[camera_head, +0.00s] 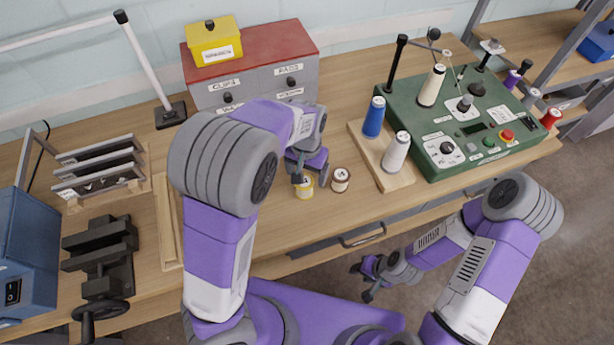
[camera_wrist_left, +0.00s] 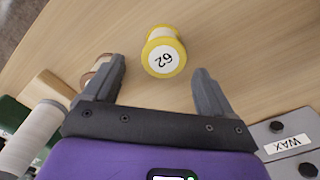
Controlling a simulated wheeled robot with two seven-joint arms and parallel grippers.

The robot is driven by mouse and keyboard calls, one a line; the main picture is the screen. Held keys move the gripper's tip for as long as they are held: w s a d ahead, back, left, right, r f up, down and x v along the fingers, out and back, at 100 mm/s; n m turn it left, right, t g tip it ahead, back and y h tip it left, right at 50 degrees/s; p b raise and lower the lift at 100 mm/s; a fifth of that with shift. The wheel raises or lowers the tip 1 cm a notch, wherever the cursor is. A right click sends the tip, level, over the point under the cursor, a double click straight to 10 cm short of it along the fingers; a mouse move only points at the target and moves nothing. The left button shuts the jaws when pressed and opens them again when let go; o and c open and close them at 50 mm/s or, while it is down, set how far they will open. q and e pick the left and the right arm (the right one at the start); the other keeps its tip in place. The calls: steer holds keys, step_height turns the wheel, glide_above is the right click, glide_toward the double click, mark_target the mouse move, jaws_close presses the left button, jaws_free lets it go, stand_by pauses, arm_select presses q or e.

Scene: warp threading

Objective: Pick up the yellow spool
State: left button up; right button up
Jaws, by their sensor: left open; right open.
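The yellow spool (camera_head: 305,187) stands upright on the wooden table, near the middle of the head view. In the left wrist view the yellow spool (camera_wrist_left: 163,53) shows its yellow rim and a round white label with 62. My left gripper (camera_head: 310,182) is over the table right by the spool. In the left wrist view my left gripper (camera_wrist_left: 160,82) is open, its fingers apart, with the spool beyond the gap between the tips and nothing held. My right gripper (camera_head: 368,280) is open and empty, below the table's front edge.
A brown spool (camera_head: 340,179) stands close to the right of the yellow one. A wooden board (camera_head: 397,179) holds a blue spool (camera_head: 374,117) and a white spool (camera_head: 396,152). A green machine (camera_head: 450,160) is at right; a drawer cabinet (camera_head: 262,50) stands behind.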

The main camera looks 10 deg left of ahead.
mark_target(304, 186)
arm_select(q)
steer(key=f, duration=0.1)
steer(key=f+b, duration=0.1)
steer(key=f, duration=0.1)
steer(key=s+f, duration=0.1)
steer(key=f, duration=0.1)
steer(key=shift+a+f+b, duration=0.1)
steer(key=shift+a+b, duration=0.15)
steer(key=shift+b, duration=0.1)
steer(key=shift+w+f, duration=0.1)
steer(key=shift+f, duration=0.5)
steer(key=shift+c, duration=0.4)
steer(key=c, duration=1)
steer(key=shift+r, duration=0.15)
steer(key=shift+c, duration=0.2)
